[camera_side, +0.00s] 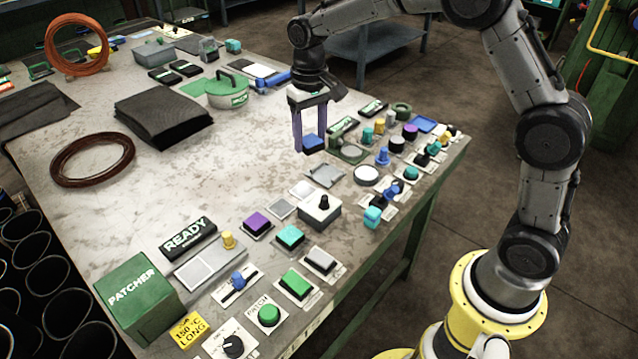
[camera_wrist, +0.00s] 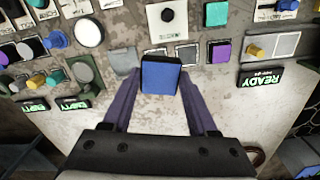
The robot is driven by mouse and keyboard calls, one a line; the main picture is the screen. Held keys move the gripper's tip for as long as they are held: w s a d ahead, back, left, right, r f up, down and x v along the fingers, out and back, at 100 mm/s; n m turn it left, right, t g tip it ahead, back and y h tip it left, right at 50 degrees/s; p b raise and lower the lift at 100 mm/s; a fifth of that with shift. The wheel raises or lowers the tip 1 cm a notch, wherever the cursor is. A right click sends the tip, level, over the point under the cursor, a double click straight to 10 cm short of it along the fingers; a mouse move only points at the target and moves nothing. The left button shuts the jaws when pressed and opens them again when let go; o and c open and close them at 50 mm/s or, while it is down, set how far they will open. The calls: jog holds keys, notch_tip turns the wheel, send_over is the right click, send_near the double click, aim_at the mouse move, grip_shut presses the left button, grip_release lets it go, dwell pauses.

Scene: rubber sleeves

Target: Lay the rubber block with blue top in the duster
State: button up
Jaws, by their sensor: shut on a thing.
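The rubber block with blue top (camera_side: 313,142) is between the fingers of my gripper (camera_side: 310,147) in the side view. My gripper is shut on it, with the block at the fingertips. In the wrist view the block (camera_wrist: 160,77) shows its blue face, with a dark edge, between the two purple fingers. I cannot tell how far it is above the table. A round green-grey pot with a handle and label (camera_side: 228,90) stands to the left, apart from my gripper. It may be the duster, but its label is too small to read.
The table (camera_side: 210,170) is clear left of my gripper. Panels with buttons and knobs crowd its right and front, including a black-knob box (camera_side: 320,210). A stack of dark sheets (camera_side: 163,118) and a brown ring (camera_side: 92,160) lie to the left. A PATCHER box (camera_side: 138,297) stands in front.

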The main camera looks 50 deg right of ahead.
notch_tip(320, 180, down, 3)
jog(key=s+n, duration=0.3)
send_over(280, 184)
jog(key=s, duration=0.1)
jog(key=f, duration=0.8)
jog(key=shift+s+d+f, duration=0.1)
jog(key=shift+s+f, duration=0.1)
jog(key=shift+f, duration=0.2)
jog(key=shift+w+f, duration=0.75)
jog(key=shift+f, duration=1.55)
jog(key=shift+f, duration=0.15)
jog(key=o, duration=1.4)
jog(key=shift+c, duration=0.2)
